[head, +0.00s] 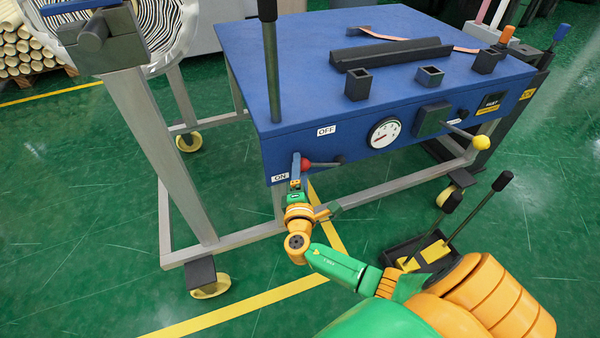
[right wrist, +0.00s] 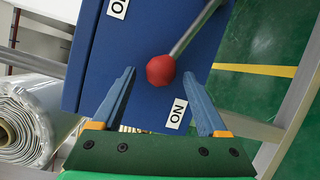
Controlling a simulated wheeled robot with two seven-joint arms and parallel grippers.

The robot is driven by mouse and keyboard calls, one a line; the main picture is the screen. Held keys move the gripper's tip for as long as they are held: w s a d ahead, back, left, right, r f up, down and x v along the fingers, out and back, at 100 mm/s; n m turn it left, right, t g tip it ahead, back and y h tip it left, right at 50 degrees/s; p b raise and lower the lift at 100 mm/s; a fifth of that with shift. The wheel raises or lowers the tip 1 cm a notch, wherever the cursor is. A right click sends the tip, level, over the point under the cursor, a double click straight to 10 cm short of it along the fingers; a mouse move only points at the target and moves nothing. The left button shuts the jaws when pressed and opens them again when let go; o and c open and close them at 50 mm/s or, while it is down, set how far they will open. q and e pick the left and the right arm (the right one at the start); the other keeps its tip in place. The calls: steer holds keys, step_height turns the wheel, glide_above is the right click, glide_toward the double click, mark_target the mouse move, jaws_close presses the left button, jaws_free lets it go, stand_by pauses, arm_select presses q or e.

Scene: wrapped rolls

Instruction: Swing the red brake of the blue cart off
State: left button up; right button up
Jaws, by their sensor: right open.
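The red brake knob (head: 305,164) is on a short grey lever (head: 325,163) on the front face of the blue cart (head: 290,60). The lever points left from its pivot, with the knob up and right of the ON label (head: 280,177) and below the OFF label (head: 326,131). My right gripper (head: 297,167) is open at the knob. In the right wrist view the red knob (right wrist: 160,70) lies between the tips of the two blue fingers, with a gap on each side. The ON label (right wrist: 176,113) shows below it. My left gripper is not in view.
A gauge (head: 384,132), a dark box (head: 432,118) and a yellow-knobbed lever (head: 480,142) are farther right on the face. A dark post (head: 271,70) rises at the cart's left corner. A pedal-like unit with rods (head: 425,250) stands on the floor. A wrapped roll (right wrist: 22,120) is left.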

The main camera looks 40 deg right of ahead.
jaws_close()
steer(key=shift+f, duration=0.1)
stand_by(1.2)
